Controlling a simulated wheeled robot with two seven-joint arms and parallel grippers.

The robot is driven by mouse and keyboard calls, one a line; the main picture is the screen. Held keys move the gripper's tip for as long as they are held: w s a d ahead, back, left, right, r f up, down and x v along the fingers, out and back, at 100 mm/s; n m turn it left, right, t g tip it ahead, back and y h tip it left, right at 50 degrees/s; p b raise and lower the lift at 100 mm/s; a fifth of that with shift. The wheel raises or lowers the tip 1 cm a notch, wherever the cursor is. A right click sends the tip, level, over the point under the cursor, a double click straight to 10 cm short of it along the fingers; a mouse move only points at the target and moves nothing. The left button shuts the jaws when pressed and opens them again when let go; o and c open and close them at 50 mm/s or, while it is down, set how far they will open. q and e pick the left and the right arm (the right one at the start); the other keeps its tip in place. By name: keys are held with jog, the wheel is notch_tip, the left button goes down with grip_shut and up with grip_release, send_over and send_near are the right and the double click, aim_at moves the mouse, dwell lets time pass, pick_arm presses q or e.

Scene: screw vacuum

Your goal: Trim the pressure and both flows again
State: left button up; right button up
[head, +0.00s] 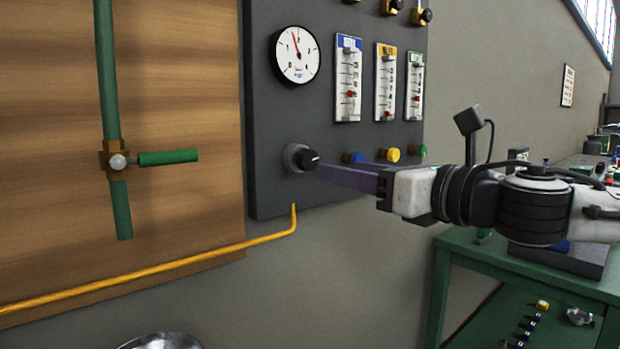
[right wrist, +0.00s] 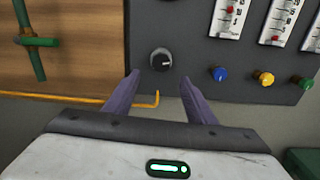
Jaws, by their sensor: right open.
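A dark grey panel (head: 268,170) on the wall carries a round white pressure gauge (head: 296,54) with a red needle pointing up, slightly left. Below it is a black knob (head: 303,158), also in the right wrist view (right wrist: 161,60). Three flow meters stand right of the gauge: blue-topped (head: 347,78), yellow-topped (head: 385,82) and green-topped (head: 414,84), with red floats. Below them are a blue knob (head: 353,157), a yellow knob (head: 390,155) and a green knob (head: 420,151). My right gripper (right wrist: 161,80) is open, its fingers apart just short of the black knob. My left gripper is not in view.
A wooden board (head: 190,100) at left bears a green pipe (head: 108,70) with a green-handled valve (head: 165,158). A yellow pipe (head: 180,267) runs below. A green bench (head: 480,262) stands at right, and a metal bowl (head: 162,341) shows at the bottom edge.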

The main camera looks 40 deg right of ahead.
aim_at(311, 163)
jog(key=w+p, duration=0.2)
jog(key=w, duration=0.1)
jog(key=w+p, duration=0.1)
jog(key=w, duration=0.1)
jog(key=shift+a+r, duration=0.2)
jog(key=shift+r, duration=0.05)
jog(key=shift+w+d+r+p, duration=0.15)
jog(key=shift+w+p, duration=0.45)
jog(key=shift+p, duration=0.3)
jog(key=shift+w+a+p, duration=0.2)
jog(key=shift+w+p, duration=0.4)
jog(key=shift+p, duration=0.15)
jog(key=shift+w+f+p, duration=0.2)
jog(key=shift+w+p, duration=0.25)
jog(key=shift+w, duration=0.55)
jog(key=shift+w+a+f, duration=0.1)
jog(key=shift+w, duration=0.25)
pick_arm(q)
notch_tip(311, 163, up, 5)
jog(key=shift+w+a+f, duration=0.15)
